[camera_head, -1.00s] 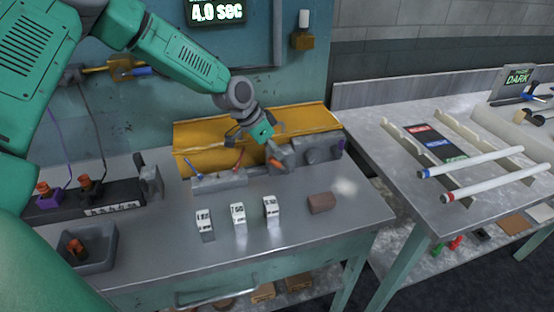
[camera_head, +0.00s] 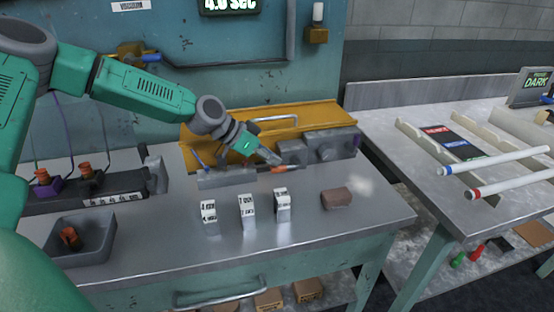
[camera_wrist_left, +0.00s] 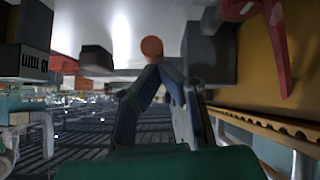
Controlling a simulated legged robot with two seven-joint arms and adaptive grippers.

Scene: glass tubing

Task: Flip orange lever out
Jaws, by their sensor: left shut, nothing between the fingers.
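The orange lever (camera_head: 285,169) sits at the front of a grey block, at the left end of a grey device (camera_head: 330,146) on the metal bench. Its round orange end also shows in the left wrist view (camera_wrist_left: 152,47). My left gripper (camera_head: 275,159) reaches down from the left, with its tips close beside the lever. In the left wrist view its fingers (camera_wrist_left: 159,68) meet at the tips with nothing between them, and the orange end appears just past them. I cannot tell whether they touch. My right gripper is not in view.
A yellow box (camera_head: 265,131) stands behind the device. White numbered blocks (camera_head: 247,210) and a brown block (camera_head: 336,198) stand in front. A grey tray (camera_head: 105,240) is at left.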

